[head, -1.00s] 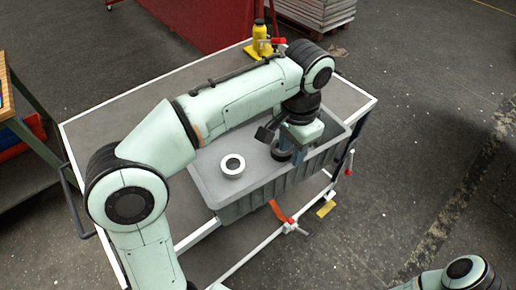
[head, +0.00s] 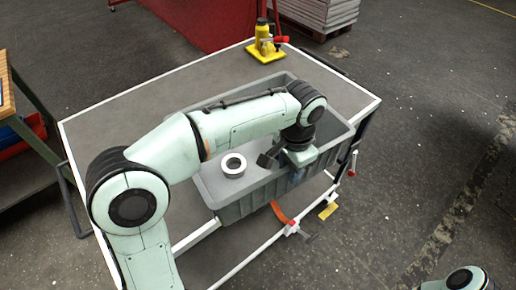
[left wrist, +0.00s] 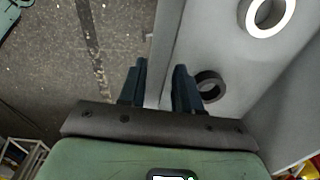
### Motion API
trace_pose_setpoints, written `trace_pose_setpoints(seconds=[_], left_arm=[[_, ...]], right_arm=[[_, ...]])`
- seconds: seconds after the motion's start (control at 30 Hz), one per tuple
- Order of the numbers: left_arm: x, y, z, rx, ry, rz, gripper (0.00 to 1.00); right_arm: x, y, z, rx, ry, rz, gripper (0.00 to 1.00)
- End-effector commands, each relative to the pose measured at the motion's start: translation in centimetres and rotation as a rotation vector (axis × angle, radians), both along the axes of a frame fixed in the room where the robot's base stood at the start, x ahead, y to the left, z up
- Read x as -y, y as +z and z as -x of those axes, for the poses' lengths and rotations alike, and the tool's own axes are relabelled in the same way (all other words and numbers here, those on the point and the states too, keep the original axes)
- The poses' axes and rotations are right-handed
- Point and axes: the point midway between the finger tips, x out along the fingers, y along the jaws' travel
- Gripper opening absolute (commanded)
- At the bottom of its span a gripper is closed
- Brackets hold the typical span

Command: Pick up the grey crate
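The grey crate (head: 245,204) stands upright on the trolley top, long side toward me. My left gripper (head: 295,176) points down at the crate's near long wall, toward its right half. In the left wrist view, the two dark fingers of this gripper (left wrist: 158,72) are apart, with the crate wall (left wrist: 164,40) between them. One finger is outside the crate and one inside; neither clearly presses on the wall. My right gripper is out of view; only a piece of that arm shows at the bottom right.
A white ring (head: 233,165) lies in the crate; a dark ring (left wrist: 210,86) lies near the inner finger. A yellow jack (head: 264,45) stands at the trolley's (head: 130,120) far edge. Red-handled clamps (head: 281,214) are at the near edge. A workbench is at left.

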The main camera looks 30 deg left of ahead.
Motion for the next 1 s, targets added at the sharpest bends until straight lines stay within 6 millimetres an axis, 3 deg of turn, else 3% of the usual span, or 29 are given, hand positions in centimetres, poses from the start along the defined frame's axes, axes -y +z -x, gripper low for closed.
trace_pose_setpoints(seconds=[0.03, 0.1, 1.0], left_arm=[[0.0, 0.01, -0.01, 0.0, 0.0, 0.0, 0.15], [0.0, 0.02, -0.01, 0.0, 0.0, 0.0, 0.0], [0.03, 0.04, 0.03, -0.001, 0.0, 0.002, 0.0]], right_arm=[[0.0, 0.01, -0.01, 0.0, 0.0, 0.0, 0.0], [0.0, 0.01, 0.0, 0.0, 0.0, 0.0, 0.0], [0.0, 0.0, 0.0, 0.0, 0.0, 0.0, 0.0]])
